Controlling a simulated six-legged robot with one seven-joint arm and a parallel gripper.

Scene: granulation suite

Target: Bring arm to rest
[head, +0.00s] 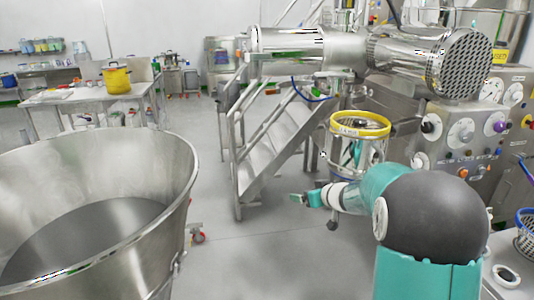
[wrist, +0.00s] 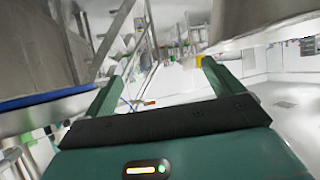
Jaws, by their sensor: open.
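My gripper (head: 303,198) is in the middle of the head view, at the end of my teal arm, held out over open floor to the left of the machine. In the wrist view my gripper (wrist: 160,74) shows two teal fingers spread wide apart with nothing between them. The gripper is open and empty. My arm is bent, with its large dark joint close to the head camera on the right.
A large steel bowl (head: 180,195) fills the lower left. Steel steps (head: 275,140) stand behind my gripper. A yellow-rimmed vessel (head: 345,131) hangs under the machine (head: 465,135), close above my forearm. A blue-edged steel surface (wrist: 45,102) is near the left finger. Grey floor (head: 260,255) is clear.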

